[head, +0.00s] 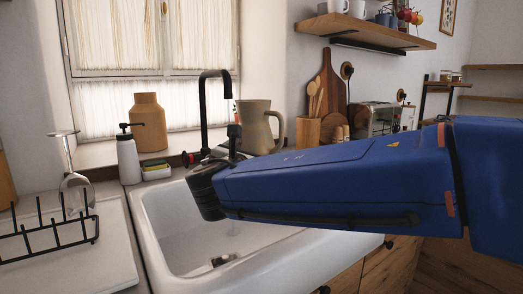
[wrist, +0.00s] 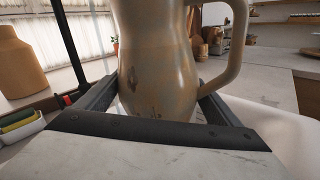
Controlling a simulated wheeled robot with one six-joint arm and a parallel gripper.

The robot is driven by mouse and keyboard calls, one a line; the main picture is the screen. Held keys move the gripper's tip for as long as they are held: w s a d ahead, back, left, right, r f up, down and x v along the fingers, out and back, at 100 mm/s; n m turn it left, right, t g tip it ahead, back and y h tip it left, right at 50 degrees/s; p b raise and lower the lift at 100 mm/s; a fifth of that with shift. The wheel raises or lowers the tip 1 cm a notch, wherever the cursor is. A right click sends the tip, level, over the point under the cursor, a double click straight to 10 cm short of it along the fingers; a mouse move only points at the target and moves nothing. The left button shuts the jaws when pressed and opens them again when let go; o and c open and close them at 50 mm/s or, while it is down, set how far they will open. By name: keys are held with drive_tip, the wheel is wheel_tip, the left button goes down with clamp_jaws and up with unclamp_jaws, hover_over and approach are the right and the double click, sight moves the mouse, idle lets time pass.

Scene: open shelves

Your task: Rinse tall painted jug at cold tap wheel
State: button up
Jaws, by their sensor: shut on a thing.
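The tall painted jug (head: 258,122) is beige with a handle on its right side and worn dark marks low on its body. In the wrist view the jug (wrist: 155,60) stands upright between the two fingers of my gripper (wrist: 158,100), which is shut on it. In the head view the arm hides the jug's lower part. The black tap (head: 203,105) rises behind the sink, just left of the jug. A red tap wheel (head: 188,158) shows at its base, and also in the wrist view (wrist: 67,100). I cannot make out the cold wheel clearly.
The white sink (head: 158,232) lies below my arm. A white soap bottle (head: 128,160), a sponge holder (head: 156,172) and an orange vase (head: 148,120) stand left of the tap. A black rack (head: 55,235) is at far left. A wooden utensil holder (head: 307,131) stands right of the jug.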

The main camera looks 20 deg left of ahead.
drive_tip(key=shift+w+a+f, duration=0.2)
drive_tip(key=shift+w+a, duration=0.15)
drive_tip(key=shift+a, duration=0.55)
drive_tip(key=shift+w+a+f, duration=0.15)
drive_tip(key=shift+w+a, duration=0.2)
drive_tip(key=shift+a, duration=0.6)
drive_tip(key=shift+w+a+f, duration=0.2)
drive_tip(key=shift+w+a, duration=0.15)
drive_tip(key=shift+a, duration=0.55)
drive_tip(key=shift+w+d, duration=0.15)
drive_tip(key=shift+w, duration=0.45)
drive_tip(key=shift+s+a, duration=0.2)
drive_tip(key=shift+s, duration=0.4)
drive_tip(key=shift+w+d, duration=0.2)
drive_tip(key=shift+w, duration=0.4)
drive_tip(key=shift+d, duration=0.1)
drive_tip(key=shift+s+d, duration=0.5)
drive_tip(key=shift+d, duration=0.7)
drive_tip(key=shift+s+d, duration=0.45)
drive_tip(key=shift+d, duration=0.8)
drive_tip(key=shift+s+d, duration=0.5)
drive_tip(key=shift+d, duration=0.7)
